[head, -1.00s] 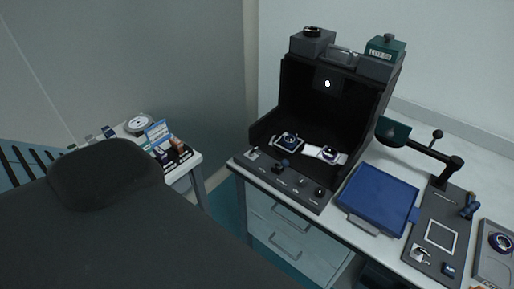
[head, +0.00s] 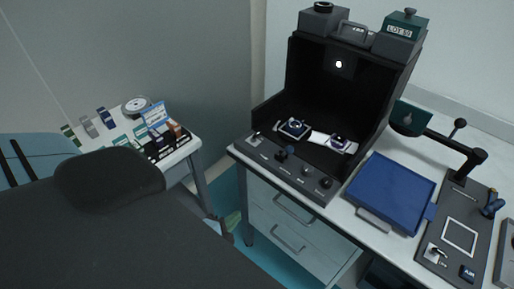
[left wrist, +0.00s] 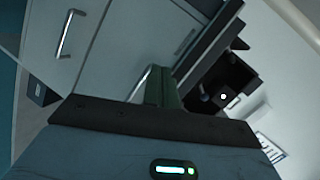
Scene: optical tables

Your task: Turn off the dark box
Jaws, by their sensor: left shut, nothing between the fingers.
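The dark box (head: 308,88) is a black, open-fronted enclosure on the white table, with a lit white lamp (head: 338,64) inside. Two small round devices on a pale strip lie inside it. Its front panel (head: 290,172) has a switch (head: 256,138) at the left end and several dark knobs. My right gripper is not in view.
A blue flat case (head: 392,192) and a dark plate with a magnifier arm (head: 440,137) stand right of the box. Drawers (head: 285,226) are below. A small side table (head: 183,152) holds several items at left. Floor shows between the tables.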

